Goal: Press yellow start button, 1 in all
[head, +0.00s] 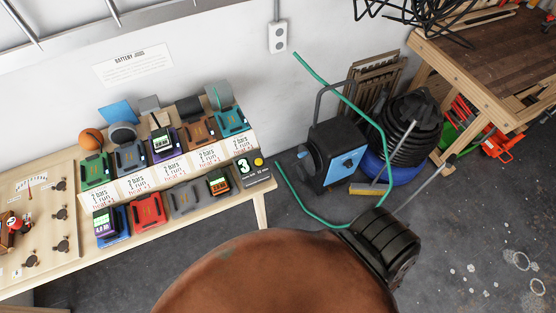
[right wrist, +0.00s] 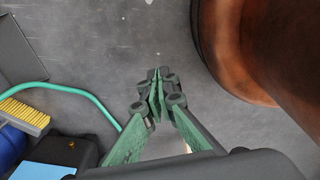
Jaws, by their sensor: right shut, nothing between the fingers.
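The yellow button (head: 258,161) is a small round cap on the right end of a dark box, beside a display (head: 244,166) reading 3. This box (head: 257,179) stands at the right end of the light wooden bench in the head view. My right gripper (right wrist: 158,78) shows in the right wrist view with its green fingers closed together and empty, over the grey floor. It is away from the button, which that view does not show. My left gripper is in neither view.
Several coloured battery packs (head: 149,212) stand in rows left of the box. A large brown rounded object (head: 270,275) fills the lower middle. A green hose (head: 340,92), a blue-black machine (head: 345,160) and a yellow brush (right wrist: 24,115) lie right of the bench.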

